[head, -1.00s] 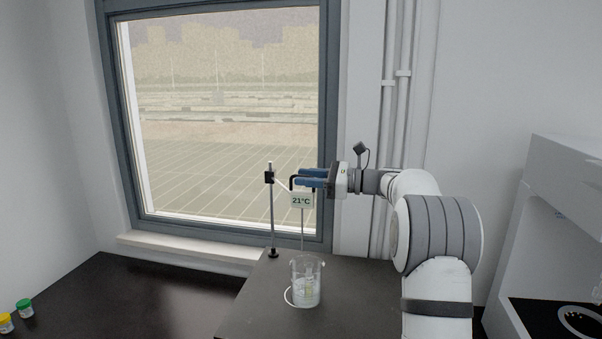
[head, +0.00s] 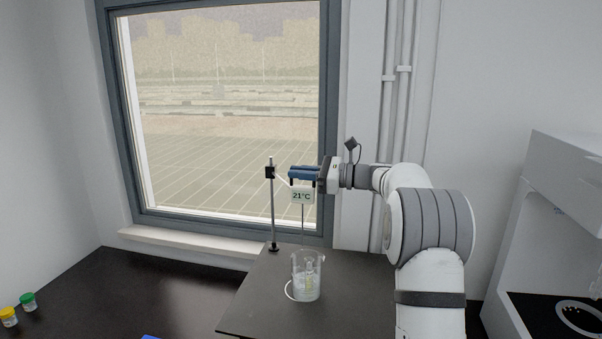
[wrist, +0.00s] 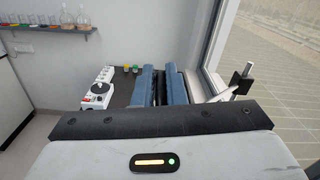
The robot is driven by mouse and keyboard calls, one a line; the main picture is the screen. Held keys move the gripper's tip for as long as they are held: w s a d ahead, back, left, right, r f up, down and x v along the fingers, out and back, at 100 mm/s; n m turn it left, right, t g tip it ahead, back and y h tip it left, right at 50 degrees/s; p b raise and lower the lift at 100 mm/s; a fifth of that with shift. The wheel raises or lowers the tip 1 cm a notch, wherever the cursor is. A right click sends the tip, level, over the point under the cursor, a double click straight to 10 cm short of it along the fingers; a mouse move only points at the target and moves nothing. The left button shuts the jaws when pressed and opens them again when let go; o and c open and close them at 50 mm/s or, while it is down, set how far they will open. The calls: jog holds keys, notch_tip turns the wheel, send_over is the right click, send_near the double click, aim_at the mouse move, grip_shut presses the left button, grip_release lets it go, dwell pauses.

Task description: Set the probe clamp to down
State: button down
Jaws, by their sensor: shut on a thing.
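The black probe clamp (head: 270,172) sits high on an upright metal rod (head: 272,210). A thin pale arm runs from it toward a 21°C display (head: 302,195), with a thin probe below pointing down into a glass beaker (head: 306,276). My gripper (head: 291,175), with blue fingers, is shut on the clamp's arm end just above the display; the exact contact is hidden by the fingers. In the wrist view the fingers (wrist: 160,88) are close together, and the rod and black clamp part (wrist: 243,80) show to their right.
The beaker and stand are on a dark raised board (head: 345,300) by the window. Two capped cups (head: 18,308) stand at the left on the dark bench. A white cabinet (head: 560,200) is at right.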

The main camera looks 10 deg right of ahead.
notch_tip(320, 180, down, 14)
jog(key=b, duration=0.6)
jog(key=shift+r, duration=0.2)
jog(key=shift+d, duration=0.1)
jog(key=c, duration=1.6)
grip_release()
jog(key=shift+w, duration=0.1)
jog(key=shift+o, duration=0.4)
jog(key=b+v, duration=0.2)
jog(key=v, duration=0.5)
jog(key=shift+s+d, duration=0.25)
jog(key=shift+d, duration=0.1)
